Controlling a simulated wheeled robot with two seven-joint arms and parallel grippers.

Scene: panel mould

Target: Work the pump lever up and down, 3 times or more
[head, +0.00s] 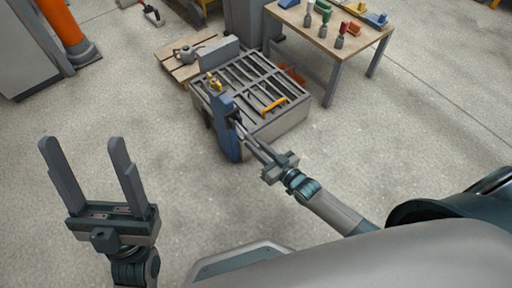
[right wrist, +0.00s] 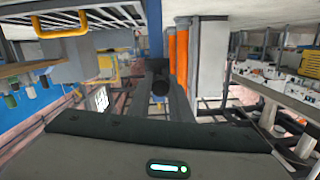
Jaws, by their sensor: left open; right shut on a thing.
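The blue pump post (head: 226,128) stands upright at the near left corner of the grey slatted mould bed. Its dark lever (head: 234,118) sticks out from the post toward me. My right gripper (head: 241,128) reaches the lever from the lower right and is shut on it. In the right wrist view the lever's round dark end (right wrist: 160,82) sits between the fingers, with the blue post (right wrist: 154,28) behind it. The fingers partly hide the lever. My left gripper (head: 95,165) is open and empty over bare floor, well away from the pump.
A workbench (head: 325,42) with small coloured tools stands at the back right. Floor at front left is clear.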

